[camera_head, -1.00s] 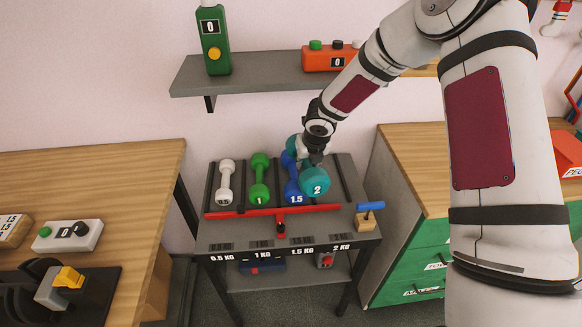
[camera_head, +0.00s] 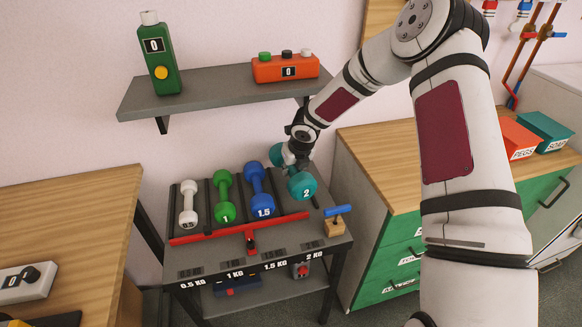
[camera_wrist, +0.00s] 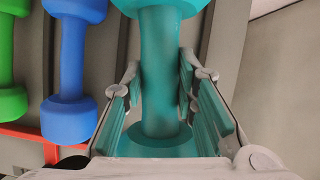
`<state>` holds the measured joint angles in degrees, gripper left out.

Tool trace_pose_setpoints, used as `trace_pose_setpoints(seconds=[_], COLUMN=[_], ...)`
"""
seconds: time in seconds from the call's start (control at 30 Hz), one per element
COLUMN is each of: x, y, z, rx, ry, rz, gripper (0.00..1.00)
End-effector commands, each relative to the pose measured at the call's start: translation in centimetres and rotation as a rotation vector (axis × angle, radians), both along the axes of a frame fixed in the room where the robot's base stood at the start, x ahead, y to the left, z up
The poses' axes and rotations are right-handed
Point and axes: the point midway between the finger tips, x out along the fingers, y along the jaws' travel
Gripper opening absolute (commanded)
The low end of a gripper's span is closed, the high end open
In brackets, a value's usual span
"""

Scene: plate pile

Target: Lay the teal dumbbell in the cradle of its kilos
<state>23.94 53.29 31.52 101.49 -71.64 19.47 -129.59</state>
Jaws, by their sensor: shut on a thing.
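The teal dumbbell (camera_head: 303,187), marked 2, is held in my gripper (camera_head: 295,160) at the right end of the rack. In the wrist view the gripper's fingers (camera_wrist: 160,88) lie on both sides of the teal handle (camera_wrist: 159,60).
White (camera_head: 188,204), green (camera_head: 223,195) and blue (camera_head: 258,190) dumbbells lie in the cradles to the left. A blue-handled wooden block (camera_head: 335,222) stands at the rack's front right. A shelf (camera_head: 210,92) with a green bottle-shaped device (camera_head: 157,60) and an orange box (camera_head: 286,68) is above.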

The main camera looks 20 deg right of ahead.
Motion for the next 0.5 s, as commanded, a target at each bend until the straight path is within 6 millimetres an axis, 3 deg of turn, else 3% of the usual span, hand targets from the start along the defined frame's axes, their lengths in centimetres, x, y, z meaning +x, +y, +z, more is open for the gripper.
trace_pose_setpoints(seconds=[0.3, 0.5], x=[0.3, 0.2], y=[0.1, 0.1], z=[-3.5, -4.1], rx=[-0.002, 0.000], ry=[-0.006, -0.006], rz=[0.003, 0.002], gripper=[0.00, 0.00])
